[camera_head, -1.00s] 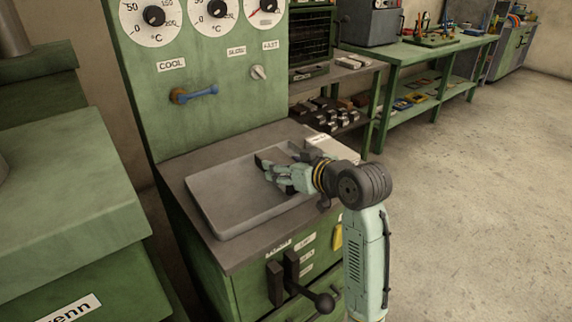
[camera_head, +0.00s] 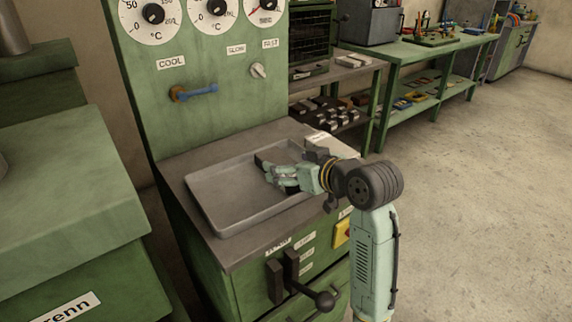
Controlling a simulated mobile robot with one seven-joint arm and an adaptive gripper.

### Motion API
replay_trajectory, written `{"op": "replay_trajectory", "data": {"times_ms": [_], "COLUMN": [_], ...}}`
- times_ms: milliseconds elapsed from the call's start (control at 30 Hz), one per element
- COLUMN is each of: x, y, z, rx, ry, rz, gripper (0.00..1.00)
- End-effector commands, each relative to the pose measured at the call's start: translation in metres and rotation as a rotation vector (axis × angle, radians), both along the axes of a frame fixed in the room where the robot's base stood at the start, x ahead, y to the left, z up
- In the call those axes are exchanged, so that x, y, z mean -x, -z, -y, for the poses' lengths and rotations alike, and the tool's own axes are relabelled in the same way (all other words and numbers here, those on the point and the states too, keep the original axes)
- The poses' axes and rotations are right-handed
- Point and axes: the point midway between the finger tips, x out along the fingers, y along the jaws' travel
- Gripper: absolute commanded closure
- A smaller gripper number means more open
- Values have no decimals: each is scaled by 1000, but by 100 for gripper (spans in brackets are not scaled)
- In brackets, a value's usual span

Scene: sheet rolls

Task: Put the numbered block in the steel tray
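The steel tray (camera_head: 232,203) is a shallow grey tray with a raised rim. It lies on the grey top of the green machine. My gripper (camera_head: 264,170) is over the right part of the tray and points left. The view is too small to tell whether its fingers are apart or shut, or whether anything is between them. I cannot make out a numbered block for certain. A pale, box-like thing with a small label (camera_head: 320,138) is behind my wrist, at the tray's right, and is partly hidden.
Several small blocks (camera_head: 325,112) lie on a dark shelf behind the machine. A green workbench (camera_head: 425,55) stands farther back. Levers with black handles (camera_head: 292,275) stick out from the machine's front. The left part of the tray is empty, and the floor at right is clear.

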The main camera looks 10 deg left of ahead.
Motion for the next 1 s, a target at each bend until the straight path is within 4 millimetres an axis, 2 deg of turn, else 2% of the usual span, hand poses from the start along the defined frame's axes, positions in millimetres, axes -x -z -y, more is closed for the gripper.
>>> {"op": "replay_trajectory", "data": {"times_ms": [200,400,600,1000], "x": [29,50,60,61], "y": [-18,-32,-37,-38], "z": [35,59,69,70], "rx": [0,0,0,-1], "ry": [5,3,1,0], "rz": [5,3,2,1], "gripper": [24,24,24,24]}}
